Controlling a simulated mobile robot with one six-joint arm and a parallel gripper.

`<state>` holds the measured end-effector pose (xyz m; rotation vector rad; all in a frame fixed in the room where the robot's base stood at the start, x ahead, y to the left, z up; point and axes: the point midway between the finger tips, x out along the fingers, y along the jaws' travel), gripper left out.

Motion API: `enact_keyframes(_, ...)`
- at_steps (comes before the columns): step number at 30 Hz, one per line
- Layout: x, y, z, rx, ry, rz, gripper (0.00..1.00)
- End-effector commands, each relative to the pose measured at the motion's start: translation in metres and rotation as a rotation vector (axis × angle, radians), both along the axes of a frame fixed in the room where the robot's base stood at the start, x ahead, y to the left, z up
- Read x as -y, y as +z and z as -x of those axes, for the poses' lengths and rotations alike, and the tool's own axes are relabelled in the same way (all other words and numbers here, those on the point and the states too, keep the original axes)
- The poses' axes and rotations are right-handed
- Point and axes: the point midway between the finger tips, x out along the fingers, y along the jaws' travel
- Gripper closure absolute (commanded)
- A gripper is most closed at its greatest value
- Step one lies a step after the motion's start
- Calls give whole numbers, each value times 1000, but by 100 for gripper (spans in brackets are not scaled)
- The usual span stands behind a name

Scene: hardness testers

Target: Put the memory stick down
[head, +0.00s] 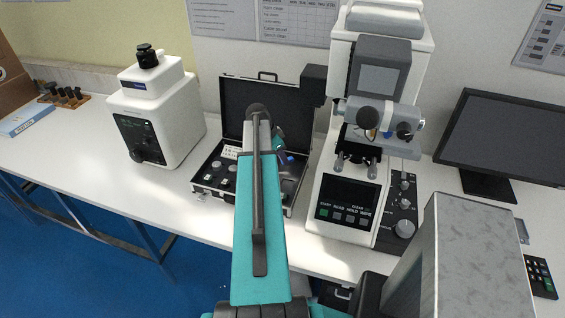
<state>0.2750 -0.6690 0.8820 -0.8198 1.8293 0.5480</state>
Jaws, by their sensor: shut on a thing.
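My gripper (286,153) is over the right part of the open black case, mostly hidden behind my own teal and grey arm. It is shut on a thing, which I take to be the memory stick. A small blue patch (291,158) shows at the fingertips and may be the stick, but it is too small to be sure. I cannot tell whether the stick touches the case or hangs above it. The open case (232,100) stands on the white bench with its lid up; small round and square pieces lie in its left part.
A white tester (160,110) stands left of the case, and a taller hardness tester (345,205) stands close on its right. A monitor (510,135) is at the far right. The white bench (75,140) is bare at the front left.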

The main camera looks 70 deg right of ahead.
Motion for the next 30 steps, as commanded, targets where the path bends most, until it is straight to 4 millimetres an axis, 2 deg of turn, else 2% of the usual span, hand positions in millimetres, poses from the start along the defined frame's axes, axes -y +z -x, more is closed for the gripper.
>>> enact_keyframes(9,0,-25,0,0,1,0,100)
enact_keyframes(25,0,-32,0,0,0,0,100)
enact_keyframes(26,0,-31,0,0,0,0,79)
enact_keyframes(28,0,-31,0,0,0,0,67)
enact_keyframes(30,0,-31,0,0,0,0,65)
